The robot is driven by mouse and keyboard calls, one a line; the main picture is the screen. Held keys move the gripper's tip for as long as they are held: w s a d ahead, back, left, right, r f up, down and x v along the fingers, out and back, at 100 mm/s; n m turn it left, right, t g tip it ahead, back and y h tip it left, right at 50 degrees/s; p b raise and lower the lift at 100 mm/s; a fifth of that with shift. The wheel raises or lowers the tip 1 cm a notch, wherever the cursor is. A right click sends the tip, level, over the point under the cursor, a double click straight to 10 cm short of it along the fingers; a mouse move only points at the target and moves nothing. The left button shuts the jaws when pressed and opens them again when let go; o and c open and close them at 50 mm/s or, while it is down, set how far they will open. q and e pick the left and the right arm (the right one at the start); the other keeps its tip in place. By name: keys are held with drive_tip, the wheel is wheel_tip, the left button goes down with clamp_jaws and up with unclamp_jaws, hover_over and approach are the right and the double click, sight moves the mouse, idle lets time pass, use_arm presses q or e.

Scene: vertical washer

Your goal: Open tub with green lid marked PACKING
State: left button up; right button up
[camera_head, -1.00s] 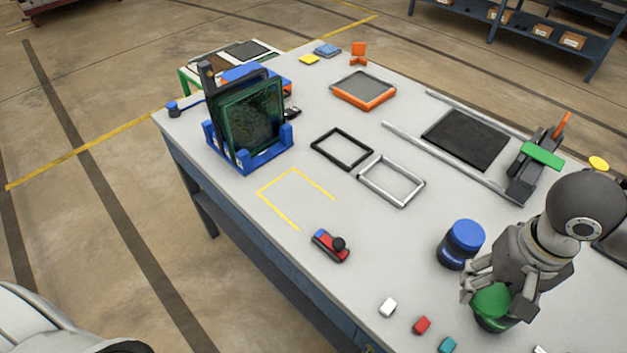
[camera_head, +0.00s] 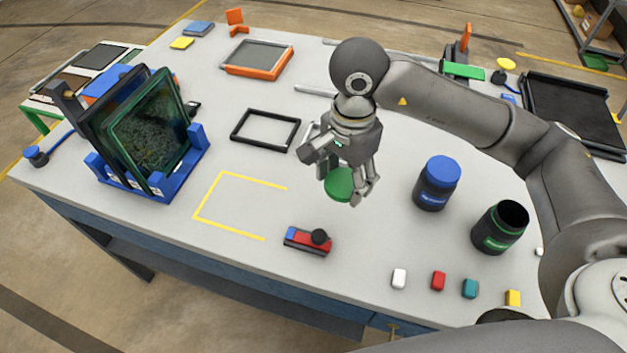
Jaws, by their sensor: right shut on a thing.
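The tub with the green label (camera_head: 499,228) stands upright on the table at the right, its dark mouth uncovered; the label text is too small to read. My right gripper (camera_head: 345,182) is shut on the green lid (camera_head: 340,184) and holds it to the left of the tub, near the middle of the table. The lid is partly hidden by the fingers. Whether it touches the table I cannot tell. My left gripper is not in view.
A blue-lidded tub (camera_head: 437,183) stands between the lid and the open tub. A red and blue tool (camera_head: 308,240) lies in front of my gripper. Several small coloured blocks (camera_head: 438,281) line the front edge. A yellow corner outline (camera_head: 222,222) marks bare table at left.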

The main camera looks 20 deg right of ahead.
drive_tip(key=w+a+f+p, duration=0.2)
drive_tip(key=w+a+f, duration=0.1)
drive_tip(key=w, duration=0.4)
drive_tip(key=p, duration=0.1)
hover_over(307, 182)
drive_tip(key=f, duration=0.3)
drive_tip(key=s+f, duration=0.1)
drive_tip(key=f, duration=0.1)
drive_tip(key=shift+w+f, duration=0.35)
drive_tip(key=shift+f, duration=0.1)
drive_tip(key=shift+f+p, duration=0.4)
drive_tip(key=shift+p, duration=0.2)
wheel_tip(307, 182, down, 2)
drive_tip(key=shift+f+p, duration=0.1)
drive_tip(key=shift+p, duration=0.4)
drive_tip(key=shift+w+f, duration=0.1)
drive_tip(key=shift+f, duration=0.05)
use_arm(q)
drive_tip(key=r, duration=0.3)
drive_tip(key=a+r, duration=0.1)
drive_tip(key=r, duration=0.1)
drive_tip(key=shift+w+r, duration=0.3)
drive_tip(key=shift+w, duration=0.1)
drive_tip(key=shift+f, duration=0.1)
use_arm(e)
drive_tip(key=shift+f, duration=0.1)
